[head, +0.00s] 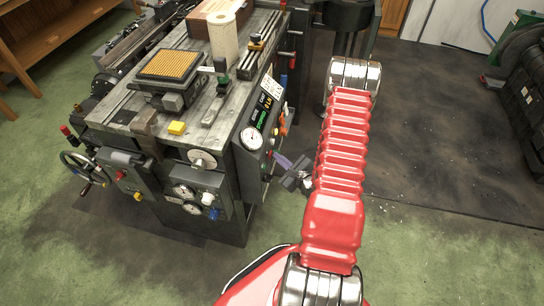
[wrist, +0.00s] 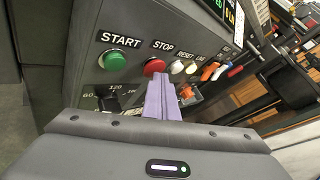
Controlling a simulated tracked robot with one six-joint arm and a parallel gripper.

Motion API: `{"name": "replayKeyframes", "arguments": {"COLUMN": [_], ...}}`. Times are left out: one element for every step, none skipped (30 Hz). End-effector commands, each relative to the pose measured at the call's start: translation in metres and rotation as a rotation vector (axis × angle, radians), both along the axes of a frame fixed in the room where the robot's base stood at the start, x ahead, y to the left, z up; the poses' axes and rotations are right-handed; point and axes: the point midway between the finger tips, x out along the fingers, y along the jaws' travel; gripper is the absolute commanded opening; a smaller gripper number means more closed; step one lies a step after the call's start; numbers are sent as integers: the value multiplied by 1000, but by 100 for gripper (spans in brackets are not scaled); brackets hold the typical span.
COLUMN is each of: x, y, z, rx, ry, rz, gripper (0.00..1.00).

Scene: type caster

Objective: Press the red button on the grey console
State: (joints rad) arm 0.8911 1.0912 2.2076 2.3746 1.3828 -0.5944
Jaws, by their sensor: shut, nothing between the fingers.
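The red button (wrist: 154,67) is a round knob under the word STOP on the grey console (wrist: 92,68) in the wrist view. My gripper (wrist: 161,80) has purple fingers that are shut together with nothing between them. Their tips appear just below and slightly right of the red button, overlapping its lower edge in the picture. I cannot tell whether they touch it. In the head view my gripper (head: 279,157) is at the console's right-hand panel (head: 252,163), where the button itself is too small to make out surely.
A green START button (wrist: 114,60) is left of the red one; a white RESET button (wrist: 176,67) is close on the right, then orange switches (wrist: 209,71). A black dial (wrist: 112,98) is below left. Another red knob (head: 121,157) is on a separate front box. Open floor lies right.

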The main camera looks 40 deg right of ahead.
Motion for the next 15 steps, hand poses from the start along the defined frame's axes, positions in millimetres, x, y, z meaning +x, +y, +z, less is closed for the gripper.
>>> {"name": "replayKeyframes", "arguments": {"x": [0, 0, 0, 1, 1, 2, 3, 4, 5, 6, 7, 7, 8, 8, 9], "y": [0, 0, 1, 1, 1, 2, 2, 3, 4, 4, 5, 5, 6, 6, 6], "z": [0, 0, 0, 0, 0, 0, 1, 1, 1, 1, 1, 1, 2, 2, 2], "rx": [0, 0, 0, 0, 0, -1, 0, 0, 0, 0, 0, 0, -1, -1, -1], "ry": [0, 0, 0, 0, 0, 0, 0, 0, -1, -1, -1, -1, -1, -1, -1], "rz": [1, 1, 1, 1, 1, 2, 2, 2, 3, 3, 3, 3, 2, 2, 2], "gripper": [0, 0, 0, 0, 0, 0, 0, 0, 0, 0, 0, 0, 0, 0, 0]}}
